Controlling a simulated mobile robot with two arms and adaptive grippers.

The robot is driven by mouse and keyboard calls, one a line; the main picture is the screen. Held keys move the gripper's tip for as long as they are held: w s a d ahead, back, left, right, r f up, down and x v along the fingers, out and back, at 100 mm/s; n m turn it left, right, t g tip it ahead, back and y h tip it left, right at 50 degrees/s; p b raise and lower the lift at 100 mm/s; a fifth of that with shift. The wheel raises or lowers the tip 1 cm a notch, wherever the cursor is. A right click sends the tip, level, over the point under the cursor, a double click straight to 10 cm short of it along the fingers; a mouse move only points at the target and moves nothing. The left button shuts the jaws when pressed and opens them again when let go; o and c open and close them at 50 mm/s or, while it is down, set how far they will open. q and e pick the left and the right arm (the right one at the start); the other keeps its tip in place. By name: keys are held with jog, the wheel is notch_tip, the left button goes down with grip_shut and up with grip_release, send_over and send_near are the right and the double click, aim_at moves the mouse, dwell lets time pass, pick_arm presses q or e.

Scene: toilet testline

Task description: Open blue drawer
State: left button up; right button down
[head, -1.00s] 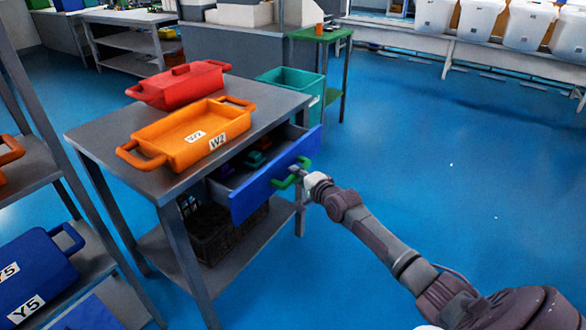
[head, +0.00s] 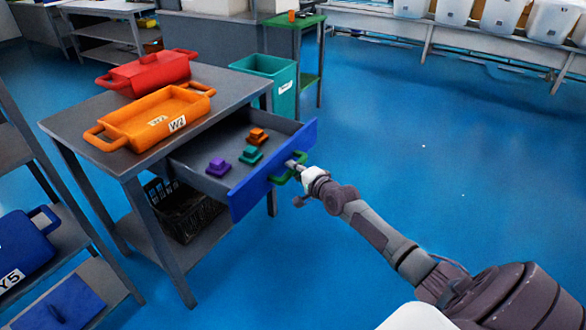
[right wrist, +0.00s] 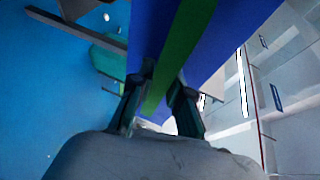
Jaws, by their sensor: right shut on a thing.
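The blue drawer (head: 250,190) is pulled well out of the grey table (head: 75,118), and its inside shows. Its green handle (head: 279,178) is on the blue front. My right gripper (head: 293,168) is shut on the green handle. In the right wrist view my right gripper's fingers (right wrist: 160,95) stand on either side of the green handle bar (right wrist: 178,55), with the blue drawer front (right wrist: 150,25) behind it. Purple blocks (head: 218,167), a teal block (head: 251,155) and an orange block (head: 258,136) lie in the drawer. My left gripper is not in view.
A black crate (head: 185,212) is on the lower shelf. A teal bin (head: 270,75) stands behind the table. The blue floor (head: 420,140) to the right is clear.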

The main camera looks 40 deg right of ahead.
jog(key=c, duration=1.1)
grip_release()
jog(key=shift+s, duration=0.1)
jog(key=s+r, duration=0.2)
jog(key=s, duration=0.9)
jog(key=shift+s, duration=0.3)
jog(key=shift+a+r, duration=0.1)
